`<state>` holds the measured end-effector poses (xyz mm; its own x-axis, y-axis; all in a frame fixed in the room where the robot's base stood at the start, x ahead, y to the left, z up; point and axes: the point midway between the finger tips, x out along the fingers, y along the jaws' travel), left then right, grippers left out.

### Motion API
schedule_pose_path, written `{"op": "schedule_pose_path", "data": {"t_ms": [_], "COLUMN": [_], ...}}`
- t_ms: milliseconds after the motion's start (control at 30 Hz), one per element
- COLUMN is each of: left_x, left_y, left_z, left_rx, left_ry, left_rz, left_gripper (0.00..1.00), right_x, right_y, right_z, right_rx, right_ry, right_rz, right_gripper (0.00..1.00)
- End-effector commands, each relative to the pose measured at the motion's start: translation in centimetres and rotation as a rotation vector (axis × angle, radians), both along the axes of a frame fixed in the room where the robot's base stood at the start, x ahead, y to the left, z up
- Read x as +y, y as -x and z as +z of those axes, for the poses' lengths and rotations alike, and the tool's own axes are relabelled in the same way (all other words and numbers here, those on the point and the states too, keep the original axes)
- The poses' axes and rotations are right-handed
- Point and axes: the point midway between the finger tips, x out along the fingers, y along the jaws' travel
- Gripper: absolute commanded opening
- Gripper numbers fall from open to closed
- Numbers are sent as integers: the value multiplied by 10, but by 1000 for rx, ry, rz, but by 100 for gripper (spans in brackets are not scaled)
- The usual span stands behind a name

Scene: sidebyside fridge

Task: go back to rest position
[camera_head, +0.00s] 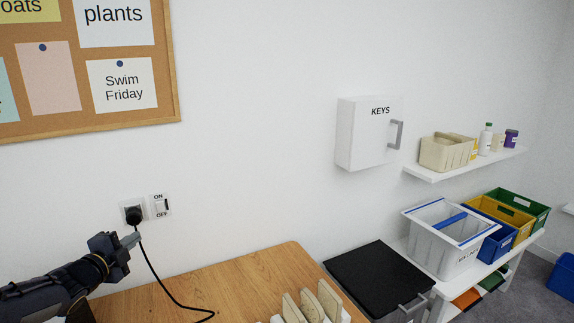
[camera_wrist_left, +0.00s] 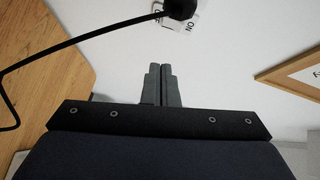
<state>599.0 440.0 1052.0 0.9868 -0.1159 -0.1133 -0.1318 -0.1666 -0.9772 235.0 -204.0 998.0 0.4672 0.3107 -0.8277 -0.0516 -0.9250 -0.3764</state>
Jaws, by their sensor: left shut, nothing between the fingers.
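My left gripper (camera_head: 135,238) reaches in from the lower left of the head view, close in front of the wall near a black plug. In the left wrist view its two fingers (camera_wrist_left: 160,82) lie together, shut and empty. The black plug (camera_head: 133,215) sits in the wall socket, just above the fingertips in the head view. It also shows in the left wrist view (camera_wrist_left: 181,8) at the top edge, apart from the fingers. A black cord (camera_head: 158,277) hangs from the plug onto the table. My right gripper is not in view.
A wooden table (camera_head: 235,283) stands below, with a rack of beige slabs (camera_head: 310,306). An ON/OFF switch (camera_head: 160,206) is beside the plug. A white KEYS cabinet (camera_head: 365,134) and a shelf (camera_head: 430,175) are on the wall. Bins (camera_head: 440,255) stand at the right. The wall between is clear.

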Motion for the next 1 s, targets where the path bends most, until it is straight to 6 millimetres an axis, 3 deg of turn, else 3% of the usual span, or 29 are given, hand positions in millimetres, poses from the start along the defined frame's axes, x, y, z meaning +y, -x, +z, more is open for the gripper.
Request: {"op": "schedule_pose_path", "data": {"t_ms": [33,100,200,267,400,600,700,800,1000], "left_x": [-11,-23,-45,-62,-113,-188,-213,-228,-233], "left_y": [9,32,82,119,209,309,340,357,364], "left_z": [20,35,40,35,7,-35,-47,-53,-55], "left_rx": [36,117,243,324,539,850,970,1043,1075], "left_ry": [62,203,450,611,982,1348,1443,1492,1510], "left_rz": [62,184,361,459,635,756,781,794,801], "left_gripper": [0,0,0,0,0,0,0,0,0], "right_x": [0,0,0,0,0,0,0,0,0], "right_y": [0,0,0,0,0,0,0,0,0], "right_z": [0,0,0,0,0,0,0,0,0], "right_rx": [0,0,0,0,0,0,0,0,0], "right_ry": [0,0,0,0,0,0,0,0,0], "right_rz": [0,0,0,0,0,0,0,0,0], "right_gripper": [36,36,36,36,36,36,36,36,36]}}
